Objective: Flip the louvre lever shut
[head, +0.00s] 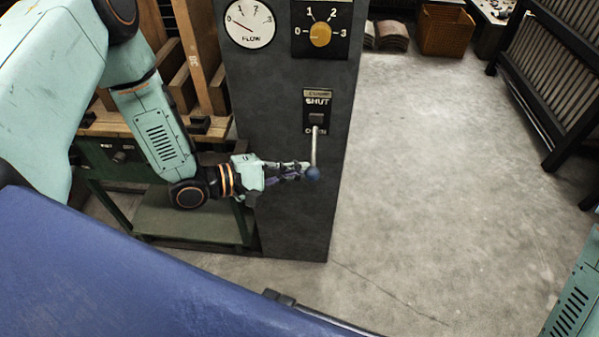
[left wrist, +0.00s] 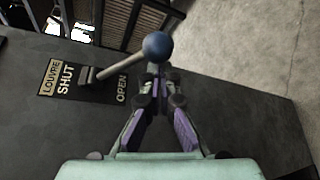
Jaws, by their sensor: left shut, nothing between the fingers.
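The louvre lever (head: 314,148) is a pale rod with a blue ball knob (head: 313,173) on the dark grey panel (head: 290,215). It hangs down toward OPEN, below the plate (head: 318,100) marked SHUT at the top. My left gripper (head: 304,170) is shut and empty, with its fingertips right at the knob from the left. In the left wrist view the knob (left wrist: 158,46) stands just beyond the closed fingertips (left wrist: 156,70); I cannot tell if they touch. The plate there (left wrist: 66,82) reads LOUVRE, SHUT and OPEN. My right gripper is out of view.
A flow gauge (head: 249,23) and an orange knob dial (head: 320,34) sit higher on the panel. A workbench (head: 160,215) stands to the left of it. The concrete floor (head: 440,180) to the right is clear, with a wicker basket (head: 446,31) and dark slatted racks farther back.

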